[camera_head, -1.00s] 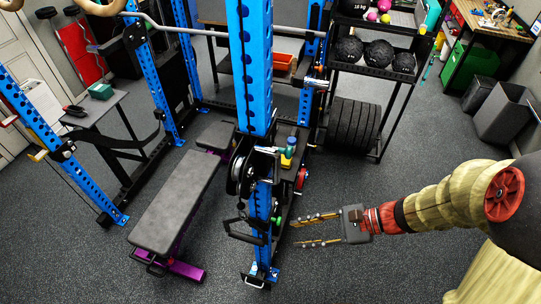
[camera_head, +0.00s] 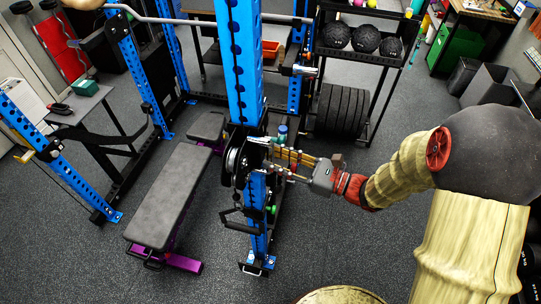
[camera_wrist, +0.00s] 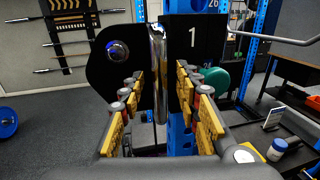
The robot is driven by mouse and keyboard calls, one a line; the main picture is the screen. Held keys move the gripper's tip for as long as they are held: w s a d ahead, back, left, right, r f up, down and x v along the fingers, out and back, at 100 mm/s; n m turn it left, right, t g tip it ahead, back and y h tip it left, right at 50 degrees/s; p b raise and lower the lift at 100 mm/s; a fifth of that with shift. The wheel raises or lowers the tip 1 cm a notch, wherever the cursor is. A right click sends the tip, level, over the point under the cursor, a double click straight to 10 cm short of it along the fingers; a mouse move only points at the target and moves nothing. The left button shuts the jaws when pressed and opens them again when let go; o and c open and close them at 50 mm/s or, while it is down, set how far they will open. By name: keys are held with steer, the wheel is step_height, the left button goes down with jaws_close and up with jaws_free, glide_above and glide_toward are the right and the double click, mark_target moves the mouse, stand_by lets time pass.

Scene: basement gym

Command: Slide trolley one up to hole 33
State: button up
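Trolley one is a black-plated carriage on the blue upright (camera_head: 238,75). Its plate bearing a white "1" (camera_wrist: 193,42) shows in the wrist view, with another black plate holding a round bolt (camera_wrist: 117,50) to the left. A shiny vertical bar (camera_wrist: 158,75) stands between the plates. The number 26 shows on the upright at the top, above the plate's edge. My gripper (camera_head: 275,155) is at the trolley, its yellow-padded fingers apart on either side of the bar in the wrist view (camera_wrist: 160,105). I cannot tell whether they touch it. Hole 33 cannot be made out.
A grey bench (camera_head: 170,200) lies left of the upright. A shelf with black balls (camera_head: 366,40) and stacked plates (camera_head: 341,110) stands behind. A bottle with a blue lid (camera_wrist: 277,149) sits close on the right.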

mark_target(251, 154)
steer(key=shift+x, duration=1.1)
steer(key=shift+c, duration=0.8)
jaws_close()
